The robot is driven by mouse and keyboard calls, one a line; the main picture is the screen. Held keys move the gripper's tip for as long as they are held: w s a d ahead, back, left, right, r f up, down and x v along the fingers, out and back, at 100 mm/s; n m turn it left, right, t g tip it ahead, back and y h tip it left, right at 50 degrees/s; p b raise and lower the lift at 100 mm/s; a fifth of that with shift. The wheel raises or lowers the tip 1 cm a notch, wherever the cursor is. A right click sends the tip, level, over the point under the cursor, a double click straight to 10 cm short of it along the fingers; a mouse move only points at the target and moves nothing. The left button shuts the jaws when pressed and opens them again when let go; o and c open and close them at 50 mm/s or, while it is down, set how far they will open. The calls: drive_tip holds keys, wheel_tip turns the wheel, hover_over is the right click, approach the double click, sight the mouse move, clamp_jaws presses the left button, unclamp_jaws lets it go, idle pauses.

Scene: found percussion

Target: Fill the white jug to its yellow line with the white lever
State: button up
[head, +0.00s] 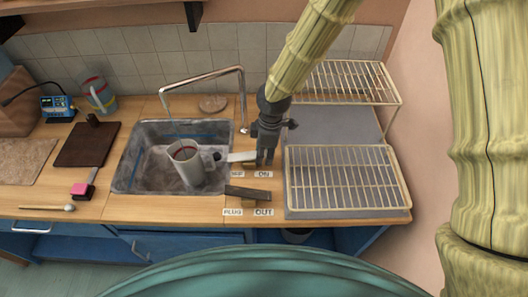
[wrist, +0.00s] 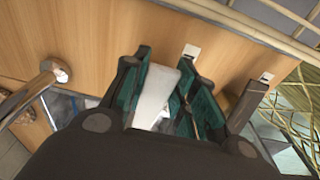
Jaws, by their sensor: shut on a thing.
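The white jug (head: 188,172) stands in the sink, a little tilted in the picture, with its handle toward the right. A reddish mark shows inside near its rim; I cannot make out a yellow line or the water level. The white lever (head: 240,157) lies at the sink's right edge above small OFF and ON labels. My gripper (head: 266,157) is at the lever's right end. In the wrist view the white lever (wrist: 156,95) sits between the dark green finger pads, and my gripper (wrist: 170,95) is shut on it.
The metal tap (head: 205,76) arches over the sink (head: 128,176); no stream is clear. A dark lever (head: 248,192) lies nearer, by PLUG and OUT labels. A wire rack (head: 345,180) stands right. Another jug (head: 100,95), a dark board (head: 86,145) and a pink-ended tool (head: 82,190) are left.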

drive_tip(key=o, duration=1)
drive_tip(key=shift+o, duration=0.2)
wheel_tip(320, 180, up, 12)
drive_tip(key=d, duration=0.1)
drive_tip(key=shift+d, duration=0.1)
